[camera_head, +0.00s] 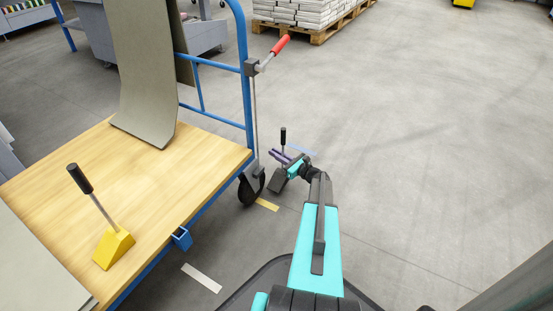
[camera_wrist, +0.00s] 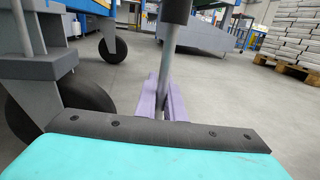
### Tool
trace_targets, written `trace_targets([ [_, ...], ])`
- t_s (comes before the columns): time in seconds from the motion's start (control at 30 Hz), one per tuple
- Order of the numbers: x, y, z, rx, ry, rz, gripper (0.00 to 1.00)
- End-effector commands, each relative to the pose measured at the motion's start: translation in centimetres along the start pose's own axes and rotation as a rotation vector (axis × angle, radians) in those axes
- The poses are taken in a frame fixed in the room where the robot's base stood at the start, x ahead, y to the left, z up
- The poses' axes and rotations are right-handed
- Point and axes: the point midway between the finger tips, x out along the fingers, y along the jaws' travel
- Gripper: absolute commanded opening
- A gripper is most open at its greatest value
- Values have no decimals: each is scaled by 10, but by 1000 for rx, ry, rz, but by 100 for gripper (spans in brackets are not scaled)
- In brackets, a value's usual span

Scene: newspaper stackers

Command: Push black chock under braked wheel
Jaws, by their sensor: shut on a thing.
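The black chock (camera_head: 276,182) sits on the floor close to the cart's front wheel (camera_head: 250,187), on its right side. Its upright rod ends in a black grip (camera_head: 283,135), which also shows in the wrist view (camera_wrist: 176,10). My gripper (camera_head: 279,156) is shut on the chock's rod, with its purple fingers (camera_wrist: 166,100) on either side of it. In the wrist view the dark wheel (camera_wrist: 88,98) is at the left, partly hidden by its grey bracket. The chock's body is hidden there. A brake lever with a red handle (camera_head: 280,45) stands above the wheel.
The cart's wooden deck (camera_head: 190,150) carries a yellow chock (camera_head: 113,247) with a black-tipped handle, and a bent grey sheet. A yellow floor mark (camera_head: 267,204) lies beside the wheel. A pallet of newspapers (camera_head: 317,36) stands behind. The floor to the right is clear.

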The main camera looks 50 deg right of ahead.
Motion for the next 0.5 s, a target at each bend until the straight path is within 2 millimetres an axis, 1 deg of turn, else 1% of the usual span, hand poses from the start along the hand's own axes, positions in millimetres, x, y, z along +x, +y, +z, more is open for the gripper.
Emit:
trace_targets([
  [0.1, 10, -5, -1, -1, -3, 2, 0],
  [0.5, 8, -4, -31, 1, -3, 1, 0],
])
